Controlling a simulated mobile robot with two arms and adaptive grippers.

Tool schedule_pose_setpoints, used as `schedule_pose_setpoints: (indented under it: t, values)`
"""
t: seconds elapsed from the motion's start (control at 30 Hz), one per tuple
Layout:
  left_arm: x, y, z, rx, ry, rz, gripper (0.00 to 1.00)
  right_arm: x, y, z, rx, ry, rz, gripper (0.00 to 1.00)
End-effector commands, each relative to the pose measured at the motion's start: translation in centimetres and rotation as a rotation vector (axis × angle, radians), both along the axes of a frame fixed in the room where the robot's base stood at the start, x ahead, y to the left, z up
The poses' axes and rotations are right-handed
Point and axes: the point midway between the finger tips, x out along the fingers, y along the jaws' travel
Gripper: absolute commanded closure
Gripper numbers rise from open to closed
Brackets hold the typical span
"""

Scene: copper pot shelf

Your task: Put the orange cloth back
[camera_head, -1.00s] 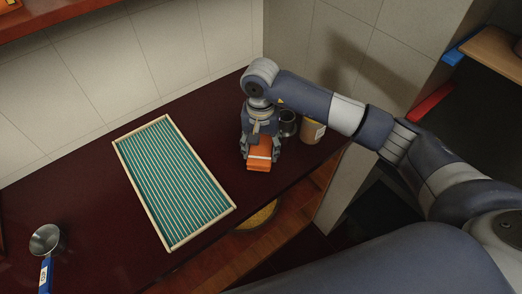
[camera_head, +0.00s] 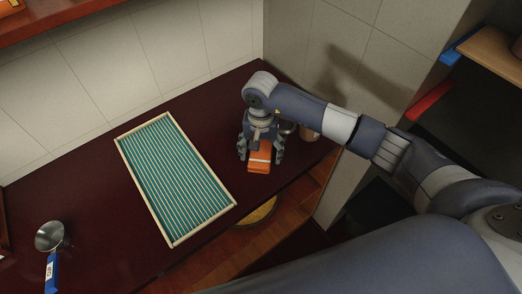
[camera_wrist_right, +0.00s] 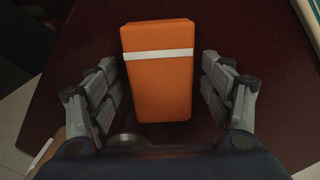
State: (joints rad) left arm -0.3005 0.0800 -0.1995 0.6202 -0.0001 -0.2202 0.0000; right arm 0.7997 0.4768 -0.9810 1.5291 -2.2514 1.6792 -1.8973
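The orange cloth (camera_head: 260,158) is a folded block with a white band across it. It lies on the dark red counter (camera_head: 100,215), right of the teal striped tray. My right gripper (camera_head: 261,153) is over the cloth from above, its fingers on either side. In the right wrist view the cloth (camera_wrist_right: 160,85) lies between the spread fingers (camera_wrist_right: 165,95), with a gap visible on each side. The gripper is open and holds nothing. My left gripper is not in view.
A wood-framed tray (camera_head: 176,180) with teal stripes lies left of the cloth. A jar (camera_head: 309,134) stands behind my right arm, partly hidden. A ladle with a blue handle (camera_head: 51,272) is at the lower left. The counter's front edge is close to the cloth.

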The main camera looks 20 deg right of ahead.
Motion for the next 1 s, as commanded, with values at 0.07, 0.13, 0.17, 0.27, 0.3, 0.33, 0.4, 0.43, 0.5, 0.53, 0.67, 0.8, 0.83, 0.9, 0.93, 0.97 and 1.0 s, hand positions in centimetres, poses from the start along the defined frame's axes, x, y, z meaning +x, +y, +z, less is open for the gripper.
schedule_pose_setpoints:
  t: [0.07, 0.13, 0.17, 0.27, 0.3, 0.33, 0.4, 0.43, 0.5, 0.53, 0.67, 0.8, 0.83, 0.9, 0.93, 0.97, 1.0]
  values:
    - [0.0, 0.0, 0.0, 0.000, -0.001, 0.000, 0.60, 0.0, 0.0, 0.0, 0.000, 0.000, 0.000, 0.26]
    - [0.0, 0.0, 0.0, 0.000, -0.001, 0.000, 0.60, 0.0, 0.0, 0.0, 0.000, 0.000, 0.000, 0.26]
    - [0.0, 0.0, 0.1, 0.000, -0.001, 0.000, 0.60, 0.0, 0.0, 0.1, 0.000, 0.000, 0.000, 0.26]
    - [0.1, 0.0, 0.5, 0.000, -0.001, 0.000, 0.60, 0.0, 0.0, 0.5, 0.000, 0.000, -0.001, 0.26]
    - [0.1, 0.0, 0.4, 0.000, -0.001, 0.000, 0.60, 0.1, 0.0, 0.7, 0.001, -0.004, 0.000, 0.26]
    - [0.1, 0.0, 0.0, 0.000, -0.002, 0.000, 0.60, 0.2, 0.0, 1.0, 0.001, -0.005, 0.000, 0.26]
    - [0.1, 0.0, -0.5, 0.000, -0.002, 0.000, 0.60, 0.2, 0.0, 2.1, 0.001, -0.007, 0.001, 0.26]
    - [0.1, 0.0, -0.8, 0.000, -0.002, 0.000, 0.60, 0.2, 0.0, 2.7, 0.000, -0.008, 0.001, 0.26]
    - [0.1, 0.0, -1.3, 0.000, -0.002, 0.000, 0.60, 0.3, 0.0, 4.3, 0.000, -0.009, 0.000, 0.26]
    - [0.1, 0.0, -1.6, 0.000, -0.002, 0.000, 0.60, 0.2, 0.0, 4.9, 0.000, -0.008, 0.001, 0.26]
    - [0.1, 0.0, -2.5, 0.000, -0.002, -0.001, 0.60, 0.1, 0.0, 7.8, -0.001, -0.007, 0.002, 0.26]
    - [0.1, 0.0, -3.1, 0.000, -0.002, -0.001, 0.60, 0.1, 0.0, 10.3, 0.000, -0.005, 0.000, 0.26]
    - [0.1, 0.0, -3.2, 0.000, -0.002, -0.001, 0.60, 0.1, 0.0, 10.7, -0.001, -0.004, 0.000, 0.26]
    - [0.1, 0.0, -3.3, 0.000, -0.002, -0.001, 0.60, 0.1, 0.0, 11.5, 0.000, -0.003, -0.001, 0.26]
    - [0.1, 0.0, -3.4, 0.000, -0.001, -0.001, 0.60, 0.1, 0.0, 11.7, 0.000, -0.003, -0.001, 0.26]
    - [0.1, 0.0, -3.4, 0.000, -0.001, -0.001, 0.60, 0.0, 0.0, 11.9, 0.000, -0.002, -0.001, 0.26]
    - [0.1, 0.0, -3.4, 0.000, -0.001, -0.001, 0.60, 0.0, 0.0, 12.1, 0.000, -0.001, 0.000, 0.26]
